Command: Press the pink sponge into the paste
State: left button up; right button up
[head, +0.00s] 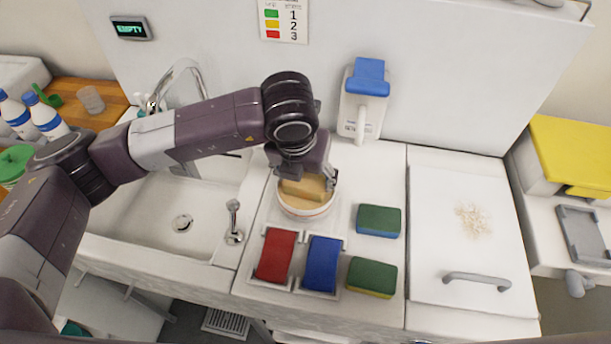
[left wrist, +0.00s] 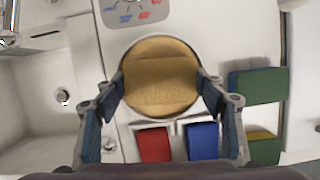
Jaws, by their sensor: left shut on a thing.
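A round white tub (head: 307,211) stands on the white counter, with tan paste filling its inside in the left wrist view (left wrist: 160,101). A tan block (head: 304,188) lies in the tub; I take it for the sponge, though no pink shows. In the left wrist view the block (left wrist: 160,70) blends with the paste, so its edges are hard to tell. My left gripper (head: 308,180) reaches down over the tub, its fingers on either side of the block and shut on it; they also show in the left wrist view (left wrist: 162,88). My right gripper is out of view.
A red pad (head: 276,255) and a blue pad (head: 322,264) sit before the tub. A green-and-blue sponge (head: 379,221) and a green-and-yellow sponge (head: 371,277) lie to the right. A sink (head: 150,215) is at left, a wall dispenser (head: 364,95) behind.

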aim_at(306, 179)
pick_arm(q)
jog(key=shift+s+f+b, duration=0.15)
jog(key=shift+f+b, duration=0.05)
jog(key=shift+b, duration=0.25)
dwell(1.1)
dwell(0.6)
jog(key=shift+r+p, duration=0.3)
jog(key=shift+r, duration=0.6)
jog(key=shift+r+p, duration=0.7)
jog(key=shift+r, duration=2)
